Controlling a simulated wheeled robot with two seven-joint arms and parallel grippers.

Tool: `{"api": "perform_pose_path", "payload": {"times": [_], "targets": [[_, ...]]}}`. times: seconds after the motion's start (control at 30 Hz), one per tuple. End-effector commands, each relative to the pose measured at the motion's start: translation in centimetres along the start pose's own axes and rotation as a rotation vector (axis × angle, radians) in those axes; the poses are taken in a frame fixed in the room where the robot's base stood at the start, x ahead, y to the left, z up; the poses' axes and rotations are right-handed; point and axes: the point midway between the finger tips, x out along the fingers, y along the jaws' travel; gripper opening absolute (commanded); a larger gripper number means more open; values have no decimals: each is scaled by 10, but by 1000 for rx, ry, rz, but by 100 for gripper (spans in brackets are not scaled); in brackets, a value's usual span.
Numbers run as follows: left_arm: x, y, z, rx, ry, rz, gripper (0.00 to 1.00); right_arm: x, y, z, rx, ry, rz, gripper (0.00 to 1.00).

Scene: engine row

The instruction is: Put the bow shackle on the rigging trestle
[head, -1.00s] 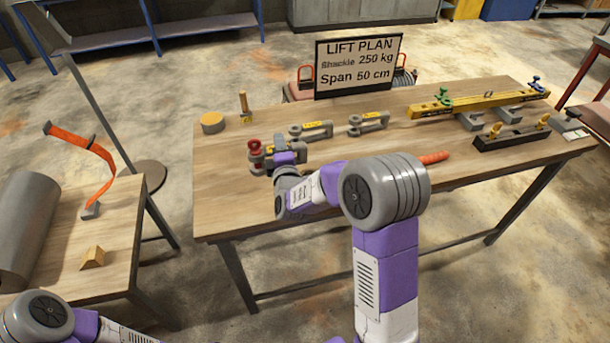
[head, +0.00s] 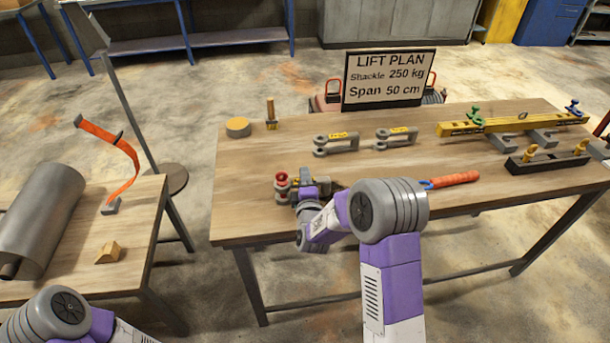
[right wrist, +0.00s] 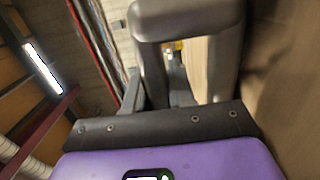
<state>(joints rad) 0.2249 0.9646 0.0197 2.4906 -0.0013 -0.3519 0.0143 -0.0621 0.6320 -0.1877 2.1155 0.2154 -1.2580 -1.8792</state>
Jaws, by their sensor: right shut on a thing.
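A grey shackle with a red pin end (head: 281,180) is at the left front part of the wooden worktable (head: 245,215). My right gripper (head: 305,184) is shut on it; its fingers are partly hidden by my wrist. I cannot tell whether the shackle touches the tabletop. In the right wrist view a thick grey rounded piece (right wrist: 185,20) fills the top, close to the camera. No thing is marked as the rigging trestle, and I cannot tell which support it is. Only a link of my left arm shows at the lower left; its gripper is out of view.
Two tagged grey shackles (head: 335,145) (head: 396,139) lie behind my gripper. A yellow beam (head: 510,123) and an orange-handled tool (head: 452,180) are to the right. The lift plan sign (head: 388,79) stands at the back. A lower left table holds a grey cylinder (head: 45,220) and orange strap (head: 108,145).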

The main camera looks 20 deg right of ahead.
Motion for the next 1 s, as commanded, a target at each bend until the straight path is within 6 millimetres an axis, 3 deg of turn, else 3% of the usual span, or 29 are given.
{"api": "perform_pose_path", "payload": {"times": [0.27, 0.3, 0.43, 0.83, 1.0], "targets": [[4, -1, 0, 0, 0, 0, 66, 1, 0, -1, 2, 1, 9, 0], [3, -1, 0, 0, 0, 0, 66, 0, -3, 0, 0, 1, 0, 28], [2, -1, 0, 0, 0, 0, 66, 0, -2, 0, 0, 1, 0, 48], [-3, 1, 0, 0, 0, 0, 66, 0, 3, 0, 0, 0, 0, 49], [-4, 2, 0, 0, 0, 0, 66, -27, 2, -1, -2, 2, -3, 49]]}}
